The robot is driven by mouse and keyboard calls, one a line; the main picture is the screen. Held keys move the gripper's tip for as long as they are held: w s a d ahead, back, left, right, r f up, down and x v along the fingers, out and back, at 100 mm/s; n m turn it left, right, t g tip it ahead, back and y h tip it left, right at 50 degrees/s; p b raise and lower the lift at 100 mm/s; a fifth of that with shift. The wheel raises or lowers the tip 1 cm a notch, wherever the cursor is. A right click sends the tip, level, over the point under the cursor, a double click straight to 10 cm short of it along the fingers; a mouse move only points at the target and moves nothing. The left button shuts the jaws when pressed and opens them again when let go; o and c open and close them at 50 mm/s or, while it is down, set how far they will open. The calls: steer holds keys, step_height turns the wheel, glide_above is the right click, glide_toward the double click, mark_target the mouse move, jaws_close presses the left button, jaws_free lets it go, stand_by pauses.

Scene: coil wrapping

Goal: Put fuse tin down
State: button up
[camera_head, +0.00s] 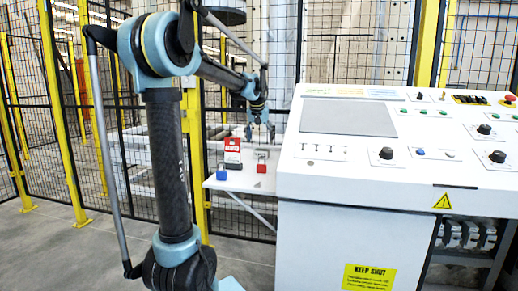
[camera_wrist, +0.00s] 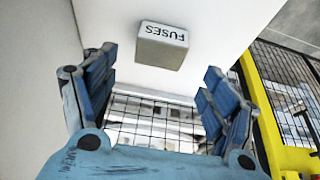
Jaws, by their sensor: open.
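The fuse tin (camera_wrist: 162,50) is a small grey box with a pale top lettered "FUSES", upside down in the wrist view. It is against a plain white surface (camera_wrist: 205,25), and I cannot tell for sure whether it rests on it. My gripper (camera_wrist: 158,72) is open, with one blue finger on each side and the tin ahead, between and beyond the fingertips. No finger visibly touches the tin. In the head view my gripper (camera_head: 260,132) hangs above the white side shelf (camera_head: 238,183), left of the console. I cannot make out the tin there.
A red and dark box (camera_head: 232,152), a blue padlock (camera_head: 221,174) and a red padlock (camera_head: 261,166) stand on the shelf. The white control console (camera_head: 400,180) with knobs rises close on the right. Yellow-posted mesh fencing (camera_head: 70,110) is behind. Floor at left is clear.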

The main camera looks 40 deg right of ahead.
steer(key=v, duration=0.4)
steer(key=shift+a+r, duration=0.1)
steer(key=shift+r, duration=0.3)
steer(key=w+a+f+n+t+y, duration=0.15)
steer(key=w+a+f, duration=0.25)
steer(key=a, duration=1)
steer(key=w+a+f+n+t, duration=0.1)
steer(key=w+a+f+n, duration=0.2)
steer(key=a, duration=1.1)
steer(key=s+a+f+n+y, duration=0.1)
steer(key=s+a+f+n, duration=0.1)
steer(key=s+a+f, duration=0.45)
steer(key=s+a+f+n, duration=0.1)
steer(key=s+a+f, duration=0.3)
steer(key=a, duration=0.5)
steer(key=s+a+f+n+g, duration=0.1)
steer(key=s+a+f, duration=0.2)
steer(key=s+f, duration=0.2)
steer(key=s+a+f+n+g, duration=0.2)
steer(key=s+a+f, duration=0.2)
steer(key=s+f, duration=0.2)
steer(key=s+y, duration=0.1)
steer(key=s, duration=0.1)
steer(key=shift+s+f, duration=0.25)
steer(key=shift+s, duration=0.05)
